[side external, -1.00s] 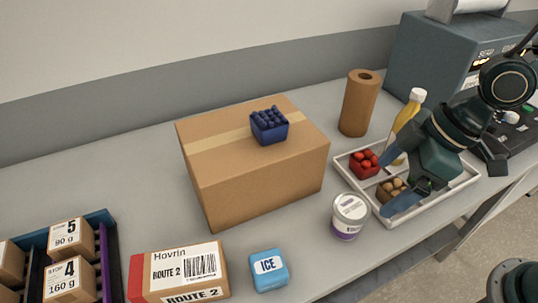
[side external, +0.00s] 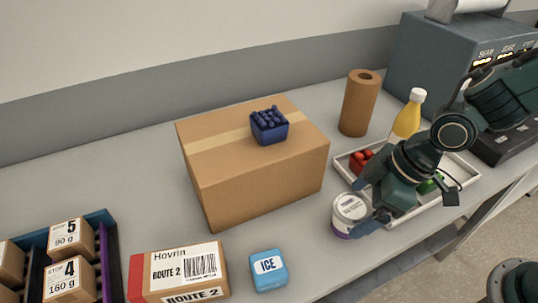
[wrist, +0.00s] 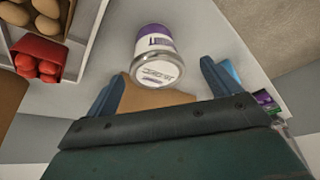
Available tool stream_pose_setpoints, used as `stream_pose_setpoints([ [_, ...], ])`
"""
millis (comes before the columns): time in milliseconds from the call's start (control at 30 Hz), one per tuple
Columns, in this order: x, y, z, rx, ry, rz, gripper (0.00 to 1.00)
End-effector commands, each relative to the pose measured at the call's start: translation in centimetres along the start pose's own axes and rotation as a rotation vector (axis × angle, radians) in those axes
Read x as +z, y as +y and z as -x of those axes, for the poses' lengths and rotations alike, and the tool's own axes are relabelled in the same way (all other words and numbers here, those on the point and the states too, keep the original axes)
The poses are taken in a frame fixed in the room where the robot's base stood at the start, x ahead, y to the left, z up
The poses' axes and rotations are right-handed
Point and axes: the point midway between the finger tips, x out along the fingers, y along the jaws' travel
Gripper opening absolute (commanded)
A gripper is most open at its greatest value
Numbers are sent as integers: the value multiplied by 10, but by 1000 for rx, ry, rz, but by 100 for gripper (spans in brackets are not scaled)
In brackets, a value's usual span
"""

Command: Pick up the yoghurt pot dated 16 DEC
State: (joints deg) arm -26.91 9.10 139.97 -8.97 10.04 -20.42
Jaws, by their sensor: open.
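The yoghurt pot (side external: 348,208) is white with a purple band and stands upright on the bench, just outside the tray's front left corner. Its white lid carries dark print, which is too small and blurred to read in either view. In the wrist view the pot (wrist: 158,58) lies ahead of the fingers, between their lines. My gripper (side external: 359,207) is open, with its fingers close to the pot on either side in the side view. In the wrist view my gripper (wrist: 162,82) holds nothing. I cannot tell whether a finger touches the pot.
A white tray (side external: 458,183) holds a red punnet (side external: 361,160) and other food. A large carton (side external: 265,185) bears a blue punnet (side external: 269,128). A yellow bottle (side external: 408,118) and brown roll (side external: 359,103) stand behind. An ice pack (side external: 268,270) lies front left; bare bench separates it from the pot.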

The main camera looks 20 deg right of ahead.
Motion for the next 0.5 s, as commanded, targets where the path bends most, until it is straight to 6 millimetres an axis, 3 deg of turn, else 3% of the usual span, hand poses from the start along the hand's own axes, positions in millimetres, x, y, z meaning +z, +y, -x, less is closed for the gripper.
stream_pose_setpoints([
  [267,0,0,-2,0,-1,0,89],
  [500,-1,2,-17,-1,-3,0,89],
])
